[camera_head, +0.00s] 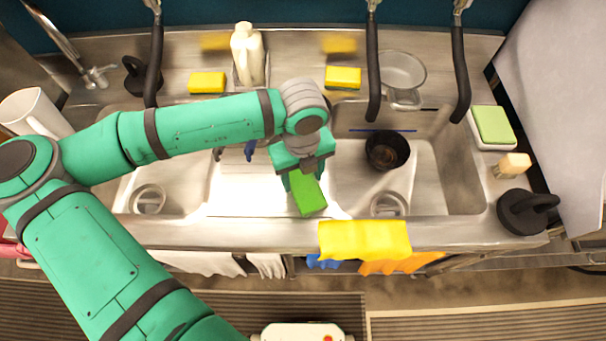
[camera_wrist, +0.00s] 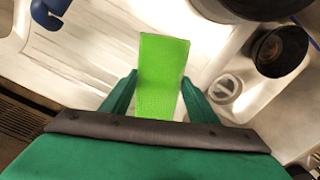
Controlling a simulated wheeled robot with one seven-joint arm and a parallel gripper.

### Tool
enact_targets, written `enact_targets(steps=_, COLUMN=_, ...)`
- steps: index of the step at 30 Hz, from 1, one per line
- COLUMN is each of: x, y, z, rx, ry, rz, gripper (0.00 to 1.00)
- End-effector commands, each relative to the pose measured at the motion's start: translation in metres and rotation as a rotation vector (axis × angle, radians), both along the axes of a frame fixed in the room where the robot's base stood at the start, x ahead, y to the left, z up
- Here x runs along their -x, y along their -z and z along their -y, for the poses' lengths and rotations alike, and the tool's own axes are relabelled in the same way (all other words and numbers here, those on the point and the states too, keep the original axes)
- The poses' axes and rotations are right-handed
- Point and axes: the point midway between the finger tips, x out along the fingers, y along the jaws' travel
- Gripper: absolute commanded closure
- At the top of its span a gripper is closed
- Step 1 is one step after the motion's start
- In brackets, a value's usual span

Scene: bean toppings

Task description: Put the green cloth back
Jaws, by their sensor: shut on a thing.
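My gripper (camera_head: 305,180) is shut on the green cloth (camera_head: 309,197), which looks like a folded bright green block. It is over the light divider between the two sink basins. In the wrist view the cloth (camera_wrist: 160,75) stands out between my two fingers (camera_wrist: 160,100). A lighter green pad (camera_head: 493,125) lies on a white tray (camera_head: 477,143) at the right end of the counter. I cannot tell if the held cloth touches anything below.
A black bowl (camera_head: 387,150) sits in the right basin. A yellow cloth (camera_head: 365,239) hangs over the front edge. Yellow sponges (camera_head: 207,82) (camera_head: 343,78), a white bottle (camera_head: 248,54) and a clear pot (camera_head: 402,74) stand at the back. A black plunger-like thing (camera_head: 526,211) is at front right.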

Motion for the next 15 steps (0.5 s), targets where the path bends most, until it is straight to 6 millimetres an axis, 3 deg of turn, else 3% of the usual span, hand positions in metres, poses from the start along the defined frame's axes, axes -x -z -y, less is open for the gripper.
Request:
enact_targets(steps=4, x=-0.0001, y=0.0028, z=-0.0001, rx=0.001, ry=-0.001, rz=-0.001, gripper=0.70)
enact_targets(steps=5, x=-0.0002, y=0.0023, z=-0.0003, rx=0.001, ry=-0.001, rz=0.000, gripper=0.39)
enact_targets(steps=6, x=-0.0002, y=0.0022, z=-0.0004, rx=0.000, ry=-0.001, rz=0.000, gripper=0.29)
enact_targets(steps=15, x=-0.0002, y=0.0018, z=0.0005, rx=0.000, ry=0.002, rz=0.000, gripper=0.27)
